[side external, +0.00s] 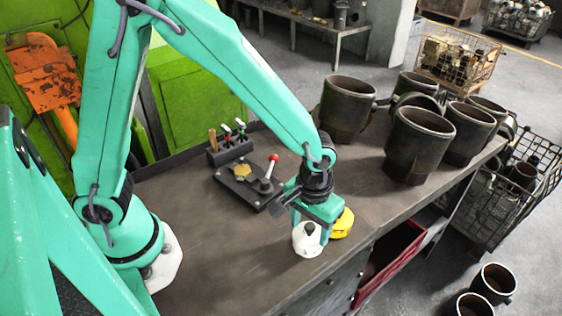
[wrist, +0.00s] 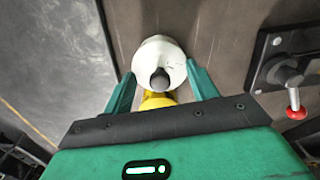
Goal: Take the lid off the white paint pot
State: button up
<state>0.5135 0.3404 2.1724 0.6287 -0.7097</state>
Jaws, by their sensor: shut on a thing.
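The white paint pot (side external: 307,245) stands near the front edge of the bench, under my gripper (side external: 311,229). A dark round knob shows on top of the white lid (wrist: 150,52) in the wrist view. The fingers partly cover the pot in the side view. I cannot tell whether there is a gap between lid and pot.
A yellow pot (side external: 343,222) stands close beside the white one, and it also shows in the wrist view (wrist: 157,101). A dark control plate (side external: 245,182) with a red-knobbed lever lies behind. Several dark metal cups (side external: 418,145) crowd the right end. The bench left of the pot is clear.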

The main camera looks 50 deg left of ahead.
aim_at(311, 226)
jog(key=shift+r, duration=0.15)
jog(key=shift+r, duration=0.85)
notch_tip(311, 226, up, 2)
jog(key=shift+r, duration=0.15)
jog(key=s+d+r, duration=0.2)
jog(key=s, duration=0.1)
jog(key=s+d+r, duration=0.2)
jog(key=s, duration=0.1)
jog(key=s+d+r, duration=0.1)
jog(key=s+r, duration=0.1)
jog(key=s, duration=0.2)
jog(key=shift+d+r, duration=0.35)
jog(key=shift+d, duration=0.05)
jog(key=shift+c, duration=0.2)
jog(key=shift+s, duration=0.1)
jog(key=s, duration=0.1)
jog(key=s+f, duration=0.1)
jog(key=s, duration=0.3)
jog(key=shift+s+a+f, duration=0.2)
jog(key=shift+s+f, duration=0.05)
jog(key=shift+f, duration=0.1)
jog(key=s, duration=0.1)
jog(key=s+f, duration=0.1)
jog(key=s+a, duration=0.1)
jog(key=shift+s+f, duration=0.15)
jog(key=shift+s, duration=0.15)
grip_shut()
jog(key=shift+s+a, duration=0.15)
jog(key=shift+s, duration=0.3)
